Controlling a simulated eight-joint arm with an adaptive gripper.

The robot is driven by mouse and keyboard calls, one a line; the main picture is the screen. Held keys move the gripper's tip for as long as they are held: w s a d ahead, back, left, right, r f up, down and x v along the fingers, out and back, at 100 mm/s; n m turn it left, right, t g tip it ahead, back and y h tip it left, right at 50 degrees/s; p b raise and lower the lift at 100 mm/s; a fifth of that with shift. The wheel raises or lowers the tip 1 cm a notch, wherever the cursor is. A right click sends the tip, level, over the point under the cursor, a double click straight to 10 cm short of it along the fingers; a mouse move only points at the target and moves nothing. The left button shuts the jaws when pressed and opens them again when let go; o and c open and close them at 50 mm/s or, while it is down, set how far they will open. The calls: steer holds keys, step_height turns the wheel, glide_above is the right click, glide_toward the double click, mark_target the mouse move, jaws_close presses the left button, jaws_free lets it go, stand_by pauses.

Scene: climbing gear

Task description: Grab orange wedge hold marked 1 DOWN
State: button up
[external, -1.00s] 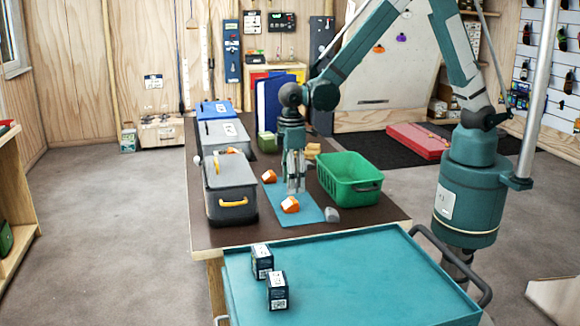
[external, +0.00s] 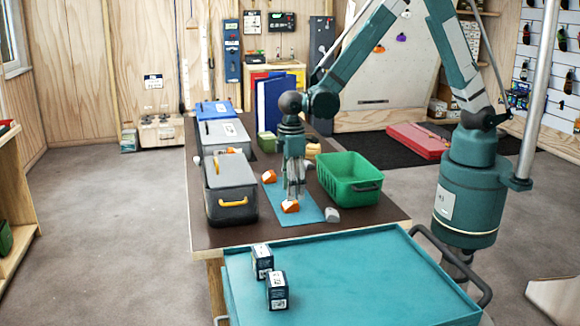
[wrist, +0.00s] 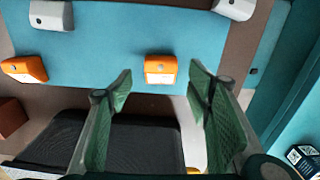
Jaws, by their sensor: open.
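An orange wedge hold (external: 290,206) with a pale label lies near the front of the blue mat (external: 308,214). In the wrist view this hold (wrist: 160,70) lies ahead of the gap between the two fingers; its label is too small to read. A second orange hold (external: 269,176) lies farther back on the mat and shows at the left in the wrist view (wrist: 24,69). My gripper (external: 294,196) points down just above the front orange hold. Its green fingers (wrist: 160,80) are apart and empty.
A grey hold (external: 332,214) lies right of the front orange hold. A green crate (external: 350,187) stands to the right, and a lidded grey box (external: 230,190) to the left. The teal tray table (external: 350,285) in front carries two small dark boxes (external: 262,260).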

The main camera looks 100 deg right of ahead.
mark_target(290, 205)
steer(key=shift+f, duration=0.1)
steer(key=shift+w+a+f+b, duration=0.1)
steer(key=shift+f+b, duration=0.25)
steer(key=shift+f, duration=2.15)
steer(key=shift+c, duration=0.7)
steer(key=c, duration=0.8)
